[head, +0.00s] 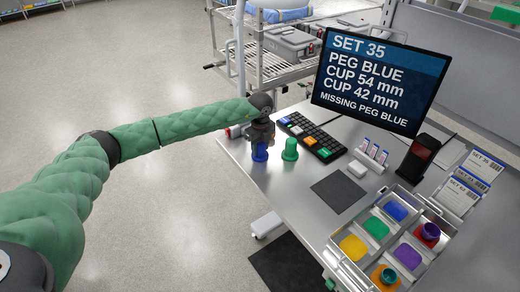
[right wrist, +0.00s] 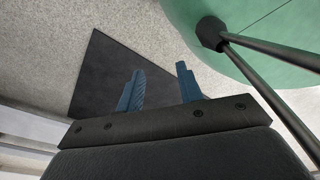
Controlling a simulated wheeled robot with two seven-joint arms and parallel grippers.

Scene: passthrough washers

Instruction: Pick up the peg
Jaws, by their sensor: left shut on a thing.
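The blue peg (head: 260,153) is at the left rear edge area of the metal table, upright under my left gripper (head: 262,141). My left gripper comes down from above and is shut on the blue peg. I cannot tell whether the peg's bottom touches the table. A green peg (head: 290,150) stands just right of it, apart from the gripper. My right gripper (right wrist: 158,88) shows in the right wrist view with its two blue fingers apart and nothing between them, above the floor.
A keypad (head: 312,137) lies behind the pegs. A monitor (head: 372,82) reads "SET 35, PEG BLUE" and "MISSING PEG BLUE". A tray (head: 338,240) with coloured compartments sits at the front right. A dark square mat (head: 340,191) lies mid-table.

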